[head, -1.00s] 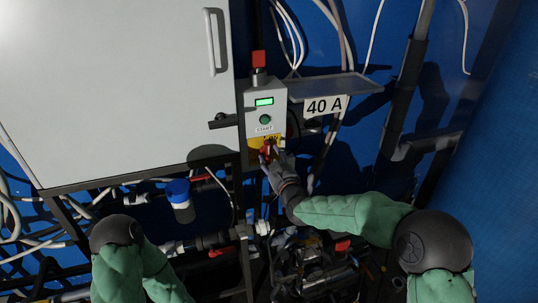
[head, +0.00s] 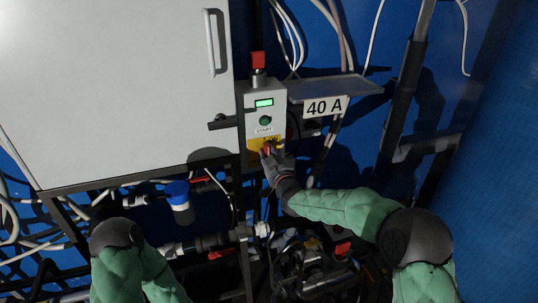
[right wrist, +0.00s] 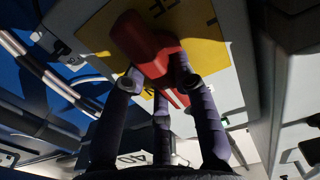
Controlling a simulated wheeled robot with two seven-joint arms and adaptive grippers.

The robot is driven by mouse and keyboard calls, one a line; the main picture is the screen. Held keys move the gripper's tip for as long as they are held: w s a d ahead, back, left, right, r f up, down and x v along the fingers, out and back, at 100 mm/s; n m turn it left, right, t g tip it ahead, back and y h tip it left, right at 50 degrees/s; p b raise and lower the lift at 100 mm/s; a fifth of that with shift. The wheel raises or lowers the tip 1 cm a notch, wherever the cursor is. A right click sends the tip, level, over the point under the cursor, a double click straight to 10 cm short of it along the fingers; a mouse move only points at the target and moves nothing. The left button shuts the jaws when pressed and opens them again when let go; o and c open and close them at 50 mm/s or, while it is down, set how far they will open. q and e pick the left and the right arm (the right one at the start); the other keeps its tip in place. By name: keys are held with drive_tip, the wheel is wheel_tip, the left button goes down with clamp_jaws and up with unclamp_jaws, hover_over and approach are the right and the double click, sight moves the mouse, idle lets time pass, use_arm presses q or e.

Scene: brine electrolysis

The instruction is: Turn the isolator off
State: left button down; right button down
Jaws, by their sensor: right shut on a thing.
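The isolator is a red handle (head: 266,149) on a yellow plate (head: 254,144) at the bottom of the grey control box (head: 251,101). In the right wrist view the red handle (right wrist: 148,45) shows large in front of the yellow plate (right wrist: 205,50), partly covered by my fingers. My right gripper (head: 272,160) is shut on the red handle; its fingers (right wrist: 160,85) lie on both sides of it in the right wrist view. The plate's lettering is partly hidden, so I cannot read the handle's setting. My left arm shows at the lower left, but its gripper is out of view.
The box carries a lit green display (head: 264,103), a green START button (head: 265,120) and a red lamp or knob (head: 258,61) on top. A shelf with a "40 A" label (head: 325,106) juts out at right. A large white cabinet (head: 110,90) stands left; pipes and cables run below.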

drive_tip(key=shift+n, duration=0.3)
drive_tip(key=n, duration=0.3)
drive_tip(key=shift+s+a+b, duration=0.1)
drive_tip(key=shift+a+b, duration=0.1)
drive_tip(key=shift+b, duration=0.2)
drive_tip(key=n, duration=0.4)
drive_tip(key=shift+a, duration=0.2)
drive_tip(key=n, duration=0.5)
drive_tip(key=shift+s+a+p, duration=0.1)
drive_tip(key=shift+a+p, duration=0.1)
drive_tip(key=shift+p, duration=0.15)
drive_tip(key=n, duration=0.5)
drive_tip(key=shift+a+f+p, duration=0.15)
drive_tip(key=shift+f+p, duration=0.1)
drive_tip(key=shift+p, duration=0.15)
drive_tip(key=shift+n, duration=0.3)
drive_tip(key=c, duration=1)
unclamp_jaws()
